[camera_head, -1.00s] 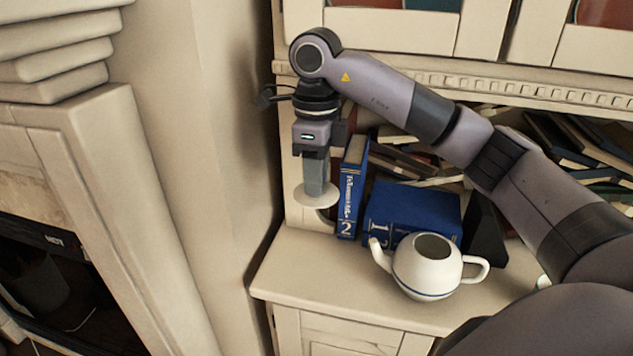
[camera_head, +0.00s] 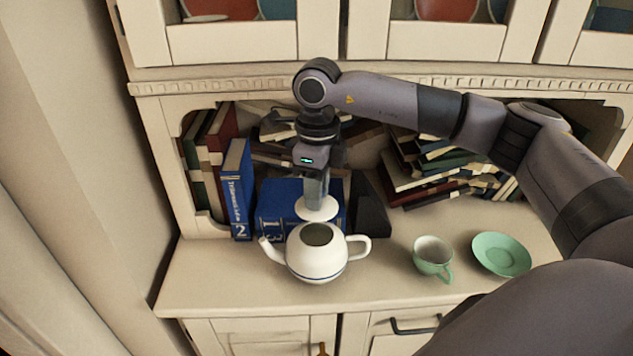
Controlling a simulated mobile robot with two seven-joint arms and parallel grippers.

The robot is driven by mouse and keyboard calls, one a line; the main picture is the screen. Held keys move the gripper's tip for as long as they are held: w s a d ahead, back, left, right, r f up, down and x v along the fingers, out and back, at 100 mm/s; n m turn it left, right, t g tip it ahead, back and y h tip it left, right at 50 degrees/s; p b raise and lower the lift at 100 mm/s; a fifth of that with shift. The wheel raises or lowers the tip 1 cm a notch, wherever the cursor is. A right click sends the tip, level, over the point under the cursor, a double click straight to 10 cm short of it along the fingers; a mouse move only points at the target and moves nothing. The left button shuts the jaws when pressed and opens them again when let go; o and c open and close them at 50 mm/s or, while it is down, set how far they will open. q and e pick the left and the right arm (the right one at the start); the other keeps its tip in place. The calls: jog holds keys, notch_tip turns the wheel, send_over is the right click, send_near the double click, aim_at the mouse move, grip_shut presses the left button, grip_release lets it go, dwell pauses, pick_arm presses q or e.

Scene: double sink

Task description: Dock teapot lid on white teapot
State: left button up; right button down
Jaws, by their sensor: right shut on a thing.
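The white teapot (camera_head: 317,262) stands upright on the cabinet counter, its top opening uncovered, spout to the left and handle to the right. A blue line runs around its body. My right gripper (camera_head: 317,192) points down and is shut on the white round teapot lid (camera_head: 317,209). In the picture the lid shows just above the teapot's opening, apart from it; its exact height and depth over the opening are hard to tell. The gripper hides the lid's knob. My left gripper is not in view.
Blue books (camera_head: 237,190) stand behind and left of the teapot. A green cup (camera_head: 433,257) and a green saucer (camera_head: 501,254) are to its right. A dark wedge (camera_head: 370,208) stands behind the handle. The counter's front left (camera_head: 215,290) is clear.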

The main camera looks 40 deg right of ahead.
aim_at(317, 219)
jog(key=shift+f+b, duration=1.95)
jog(key=shift+f, duration=0.95)
jog(key=shift+f+b, duration=0.55)
jog(key=shift+f, duration=0.15)
jog(key=c, duration=1.1)
grip_release()
jog(key=shift+r+p, duration=3.05)
jog(key=shift+r, duration=1.3)
jog(key=shift+r+p, duration=0.4)
jog(key=shift+r, duration=0.85)
